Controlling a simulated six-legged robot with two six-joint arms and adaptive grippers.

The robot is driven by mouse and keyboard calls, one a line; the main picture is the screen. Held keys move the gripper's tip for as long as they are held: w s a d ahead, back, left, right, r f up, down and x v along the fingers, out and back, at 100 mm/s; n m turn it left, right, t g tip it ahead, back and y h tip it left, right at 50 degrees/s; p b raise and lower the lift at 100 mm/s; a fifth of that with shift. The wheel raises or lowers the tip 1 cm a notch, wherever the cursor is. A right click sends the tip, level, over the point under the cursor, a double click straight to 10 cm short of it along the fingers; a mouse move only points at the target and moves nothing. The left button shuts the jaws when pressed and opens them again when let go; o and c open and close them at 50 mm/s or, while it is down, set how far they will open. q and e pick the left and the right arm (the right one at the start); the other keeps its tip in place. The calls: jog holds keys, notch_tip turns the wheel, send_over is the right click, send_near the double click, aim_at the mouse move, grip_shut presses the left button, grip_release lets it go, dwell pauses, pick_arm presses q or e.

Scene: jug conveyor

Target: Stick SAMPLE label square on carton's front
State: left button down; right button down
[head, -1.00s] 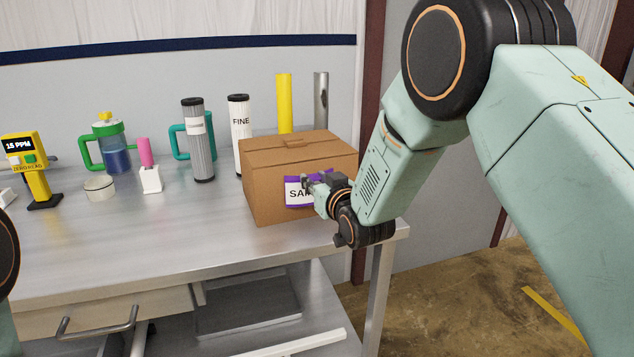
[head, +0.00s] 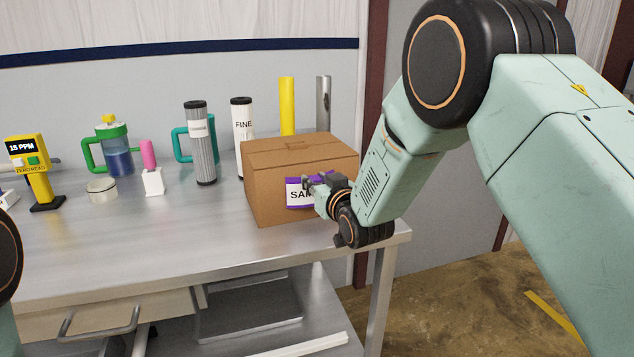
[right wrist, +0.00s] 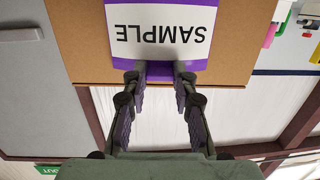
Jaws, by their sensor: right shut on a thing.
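The brown cardboard carton (head: 268,192) stands closed near the right end of the metal table. The white SAMPLE label (head: 298,192) with a purple border is at the carton's front face, and its edges look roughly parallel to the carton's. My right gripper (head: 314,184) is shut on the label and hides its right part in the head view. In the right wrist view the label (right wrist: 160,30) shows upside down, with the fingers (right wrist: 159,80) on either side of its purple edge. I cannot tell whether the label touches the carton all over. My left gripper is out of view.
A yellow meter (head: 38,180) stands far left. The table front is clear.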

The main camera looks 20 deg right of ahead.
jog(key=c, duration=1)
grip_release()
jog(key=shift+o, duration=0.5)
jog(key=o, duration=0.4)
jog(key=shift+r, duration=0.15)
jog(key=s+r+p, duration=0.2)
jog(key=r+p, duration=0.1)
jog(key=s+r+p, duration=0.1)
jog(key=shift+d+r+p, duration=0.15)
jog(key=shift+r+p, duration=0.2)
jog(key=shift+r, duration=0.05)
jog(key=shift+f, duration=0.1)
